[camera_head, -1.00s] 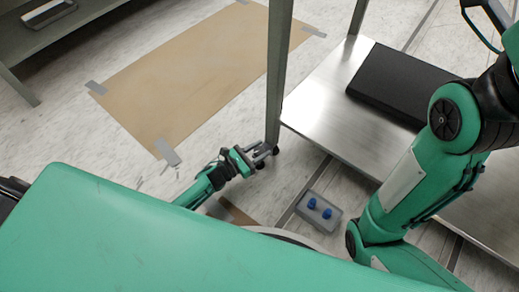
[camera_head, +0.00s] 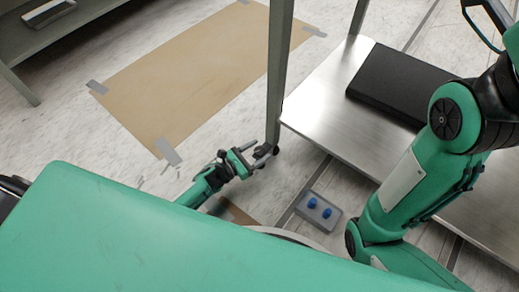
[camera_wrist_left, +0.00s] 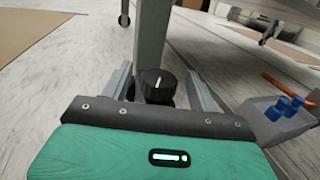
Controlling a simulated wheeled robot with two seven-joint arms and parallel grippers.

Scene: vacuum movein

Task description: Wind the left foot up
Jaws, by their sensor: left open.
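The left foot is a black round knob with a white mark (camera_wrist_left: 157,85) at the bottom of a grey table leg (camera_wrist_left: 151,40) in the left wrist view. In the head view it is a small dark shape (camera_head: 262,150) beside the lower end of the leg (camera_head: 277,90). My left gripper (camera_head: 262,157) is open at the foot. In the left wrist view its two fingers (camera_wrist_left: 160,88) stand on either side of the knob, with gaps showing. The knob's lower part is hidden behind my gripper body. My right gripper is out of view.
A grey box with blue knobs (camera_head: 319,211) lies on the floor right of the gripper. A steel shelf (camera_head: 325,95) carries a flat black case (camera_head: 400,85). A taped brown sheet (camera_head: 190,75) covers floor behind.

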